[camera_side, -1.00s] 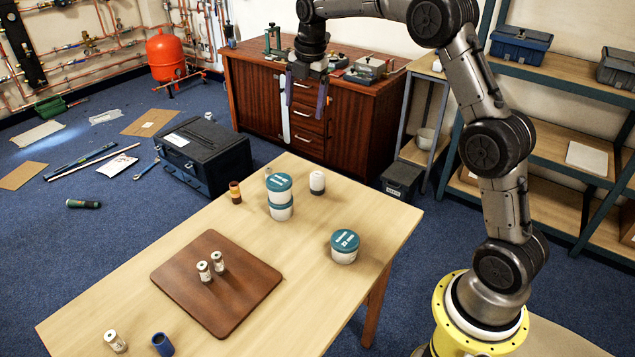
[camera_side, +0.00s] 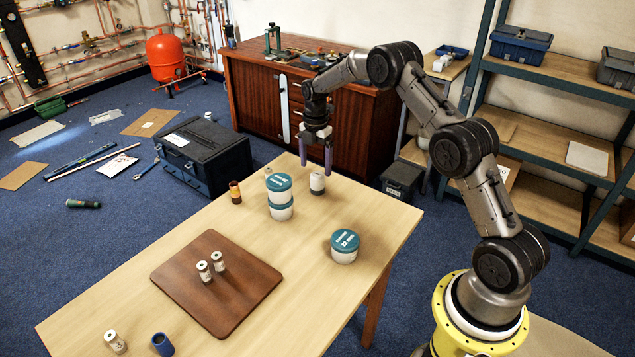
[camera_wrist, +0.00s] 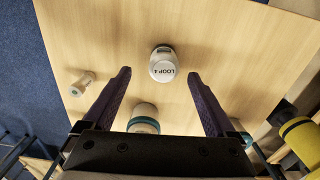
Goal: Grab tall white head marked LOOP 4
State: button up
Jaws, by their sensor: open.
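The white head marked LOOP 4 (camera_wrist: 163,66) shows its lettered top in the wrist view, just beyond and between the fingertips. In the side view the white head (camera_side: 317,183) stands upright on the far part of the table, with a dark lower band. My gripper (camera_side: 316,168) is above it, pointing down, open and empty. Its two purple fingers also show in the wrist view (camera_wrist: 159,74), spread wider than the head. No contact shows.
A brown-orange cylinder (camera_side: 235,192) and a small pale piece (camera_side: 268,171) are nearby. Another teal-lidded tub (camera_side: 345,246) stands nearer. Two small heads (camera_side: 211,266) stand on the brown board (camera_side: 240,298).

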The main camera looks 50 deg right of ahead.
aim_at(318, 174)
jog(key=f, duration=0.4)
jog(key=shift+s, duration=0.35)
jog(key=shift+f, duration=0.7)
jog(key=shift+c, duration=0.3)
grip_shut()
